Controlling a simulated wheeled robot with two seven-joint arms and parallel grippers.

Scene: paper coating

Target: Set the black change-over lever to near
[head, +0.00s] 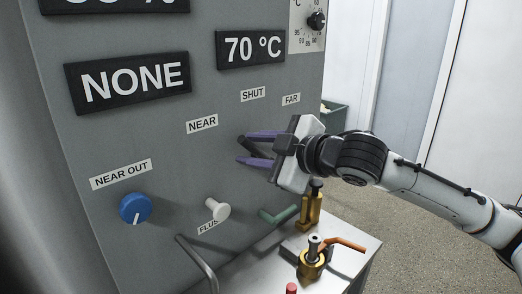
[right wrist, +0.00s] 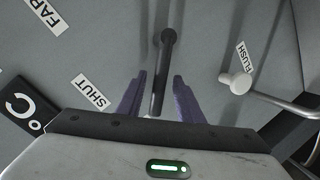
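The black change-over lever (right wrist: 164,70) shows in the right wrist view as a dark bar with a rounded end, lying between my two purple fingers. A gap shows on each side of it. In the head view it is mostly hidden by my right gripper (head: 243,148), which is open at the grey panel, below the SHUT label (head: 253,94). The NEAR label (head: 202,123) is up and left of the fingers, and the FAR label (head: 291,99) is at the upper right. The lever's exact setting is hard to tell. My left gripper is not in view.
A blue NEAR OUT knob (head: 136,208) and a white FLUSH knob (head: 217,209) are lower on the panel. A grey curved handle (head: 199,264) is at the lower left.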

